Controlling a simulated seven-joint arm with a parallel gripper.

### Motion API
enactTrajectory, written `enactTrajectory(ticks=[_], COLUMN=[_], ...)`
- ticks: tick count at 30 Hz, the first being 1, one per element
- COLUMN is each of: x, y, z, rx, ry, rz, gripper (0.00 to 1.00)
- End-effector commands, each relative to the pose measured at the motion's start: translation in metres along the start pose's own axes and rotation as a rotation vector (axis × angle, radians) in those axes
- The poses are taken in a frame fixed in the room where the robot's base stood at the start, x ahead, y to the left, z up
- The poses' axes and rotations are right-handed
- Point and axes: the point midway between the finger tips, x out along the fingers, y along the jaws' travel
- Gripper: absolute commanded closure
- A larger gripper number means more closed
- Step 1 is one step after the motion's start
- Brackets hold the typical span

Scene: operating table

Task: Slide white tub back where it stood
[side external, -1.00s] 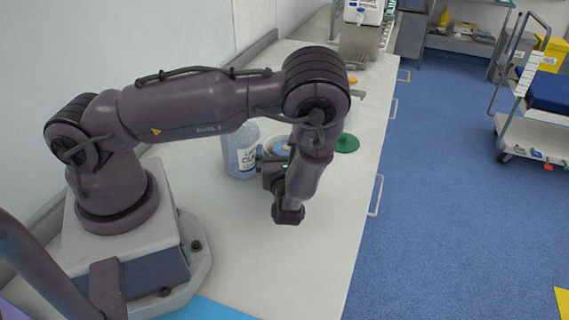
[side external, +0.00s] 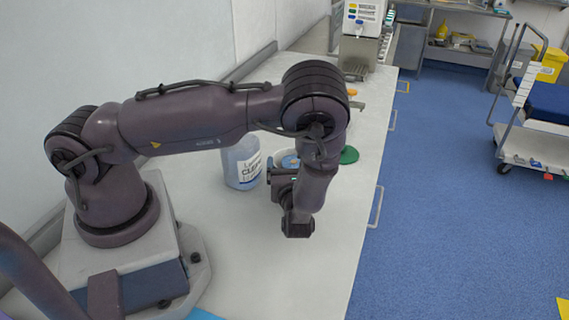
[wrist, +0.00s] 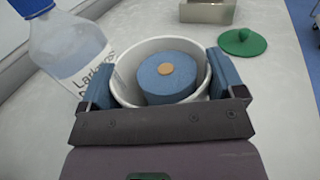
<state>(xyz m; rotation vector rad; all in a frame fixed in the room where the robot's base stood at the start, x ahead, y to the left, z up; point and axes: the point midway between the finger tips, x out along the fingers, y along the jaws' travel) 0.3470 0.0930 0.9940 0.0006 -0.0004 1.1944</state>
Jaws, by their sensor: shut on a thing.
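The white tub (wrist: 160,48) stands upright on the counter in the wrist view, between the two blue-padded fingers of my gripper (wrist: 157,88). My gripper is shut on the tub, one finger on each side. Inside the tub is a blue round piece (wrist: 180,87) with a small tan disc on its top. In the side external view the tub (side external: 283,157) shows only in part behind my wrist, and my fingertips are hidden there.
A clear labelled bottle (wrist: 70,50) stands just left of the tub, close to the left finger; it also shows in the side view (side external: 241,165). A green lid with a knob (wrist: 243,43) lies at the back right. A metal box (wrist: 207,11) stands behind. The counter's right side (side external: 335,215) is clear.

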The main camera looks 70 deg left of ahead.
Motion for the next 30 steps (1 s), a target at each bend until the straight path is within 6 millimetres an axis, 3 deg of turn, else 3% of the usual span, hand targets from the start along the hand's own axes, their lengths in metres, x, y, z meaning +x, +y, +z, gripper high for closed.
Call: enactTrajectory(ticks=[18, 30], x=[-0.029, -0.034], y=[-0.066, -0.078], z=[0.0, 0.0], rx=[-0.003, -0.001], ry=[0.0, 0.0], rz=[-0.003, -0.001], gripper=[0.47, 0.47])
